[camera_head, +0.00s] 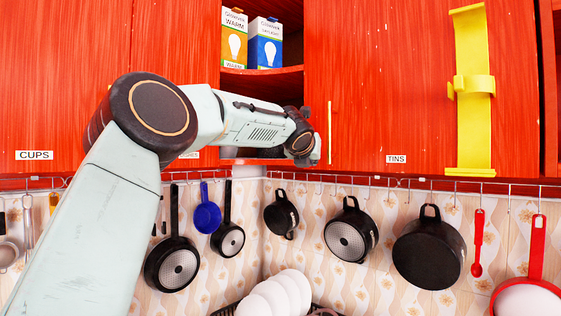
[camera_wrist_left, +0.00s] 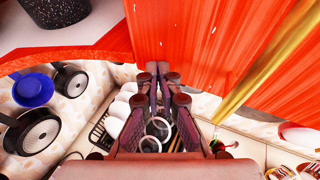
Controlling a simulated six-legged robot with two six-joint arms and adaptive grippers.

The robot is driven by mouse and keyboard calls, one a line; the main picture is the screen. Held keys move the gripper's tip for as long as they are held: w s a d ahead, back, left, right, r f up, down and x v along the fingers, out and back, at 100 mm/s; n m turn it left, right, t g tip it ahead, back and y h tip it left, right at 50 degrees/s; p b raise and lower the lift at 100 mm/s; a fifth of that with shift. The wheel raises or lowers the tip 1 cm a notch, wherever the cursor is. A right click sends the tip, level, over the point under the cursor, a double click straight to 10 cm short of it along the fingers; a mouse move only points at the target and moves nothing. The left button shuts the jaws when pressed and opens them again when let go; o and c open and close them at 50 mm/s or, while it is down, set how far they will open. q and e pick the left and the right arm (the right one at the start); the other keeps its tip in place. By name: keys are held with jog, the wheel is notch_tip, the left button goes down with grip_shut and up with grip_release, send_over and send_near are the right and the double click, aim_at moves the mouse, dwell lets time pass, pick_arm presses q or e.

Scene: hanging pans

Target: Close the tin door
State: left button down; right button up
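The tin door (camera_head: 385,80) is the red cabinet door with the "TINS" label, at right of centre in the head view. A gold bar handle (camera_head: 329,132) runs upright near its left edge. A shelf opening shows left of this edge, so the compartment there is uncovered. My left gripper (camera_head: 307,150) is at the door's left edge, just left of the handle. In the left wrist view its two fingers (camera_wrist_left: 160,70) are close together with nothing seen between them. The door (camera_wrist_left: 205,45) and handle (camera_wrist_left: 262,75) are to their right there. Touch with the door cannot be told. My right gripper is out of view.
Light-bulb boxes (camera_head: 265,42) stand on the shelf (camera_head: 270,80). A red door labelled "CUPS" (camera_head: 60,80) is at left. A yellow bracket (camera_head: 473,125) is on the right. Black pans (camera_head: 428,250) hang from a rail below the cabinets, above white plates (camera_head: 270,295).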

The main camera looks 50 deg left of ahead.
aim_at(313, 126)
pick_arm(q)
jog(key=shift+r, duration=0.15)
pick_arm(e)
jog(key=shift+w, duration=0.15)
pick_arm(q)
jog(key=shift+r, duration=4.95)
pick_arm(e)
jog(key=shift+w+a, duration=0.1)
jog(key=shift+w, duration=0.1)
pick_arm(q)
jog(key=shift+s+r, duration=0.1)
jog(key=shift+s, duration=0.05)
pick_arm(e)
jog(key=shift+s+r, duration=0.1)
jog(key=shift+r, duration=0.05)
